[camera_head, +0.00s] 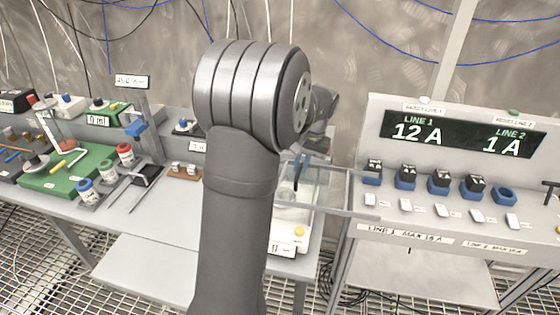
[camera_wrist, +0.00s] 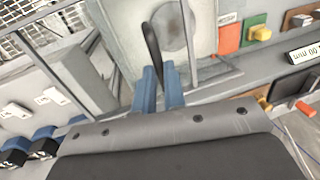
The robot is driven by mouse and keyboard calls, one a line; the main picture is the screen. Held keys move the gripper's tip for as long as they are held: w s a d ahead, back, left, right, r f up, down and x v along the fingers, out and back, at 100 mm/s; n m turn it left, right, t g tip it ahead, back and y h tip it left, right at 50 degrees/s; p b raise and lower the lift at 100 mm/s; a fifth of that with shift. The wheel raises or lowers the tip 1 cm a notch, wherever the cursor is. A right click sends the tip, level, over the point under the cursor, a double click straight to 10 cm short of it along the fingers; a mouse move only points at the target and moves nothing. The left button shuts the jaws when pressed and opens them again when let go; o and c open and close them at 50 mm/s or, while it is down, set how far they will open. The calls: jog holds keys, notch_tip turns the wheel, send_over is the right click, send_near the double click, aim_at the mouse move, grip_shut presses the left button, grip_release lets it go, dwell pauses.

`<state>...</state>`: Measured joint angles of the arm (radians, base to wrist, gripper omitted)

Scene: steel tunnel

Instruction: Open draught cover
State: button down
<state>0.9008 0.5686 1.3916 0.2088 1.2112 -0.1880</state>
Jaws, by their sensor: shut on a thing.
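The draught cover (camera_head: 312,192) is a clear box with thin edges on the bench, right of my arm in the head view. It stands around a pale weighing unit with a yellow button (camera_head: 299,231). In the wrist view a round pan (camera_wrist: 174,30) shows behind the cover's clear panel. My gripper (camera_wrist: 160,82) has blue fingers, shut on an upright black handle (camera_wrist: 152,45) at the cover. In the head view my arm hides most of the gripper and part of the cover. I cannot tell how far the cover stands open.
Right of the cover is a console with a display (camera_head: 460,134), blue sockets and white switches (camera_head: 440,210). Grey rails (camera_head: 345,212) reach between the cover and the console. Left on the bench are a green board (camera_head: 65,172), small jars and tweezers. Cables hang behind.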

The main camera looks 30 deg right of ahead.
send_over(328, 186)
jog(key=shift+d, duration=0.1)
jog(key=shift+r, duration=0.1)
jog(key=c, duration=1.5)
grip_release()
jog(key=r, duration=0.5)
jog(key=s+d+r, duration=0.1)
jog(key=r, duration=0.5)
jog(key=s+d+r, duration=0.1)
jog(key=r, duration=0.5)
jog(key=shift+s+d, duration=0.2)
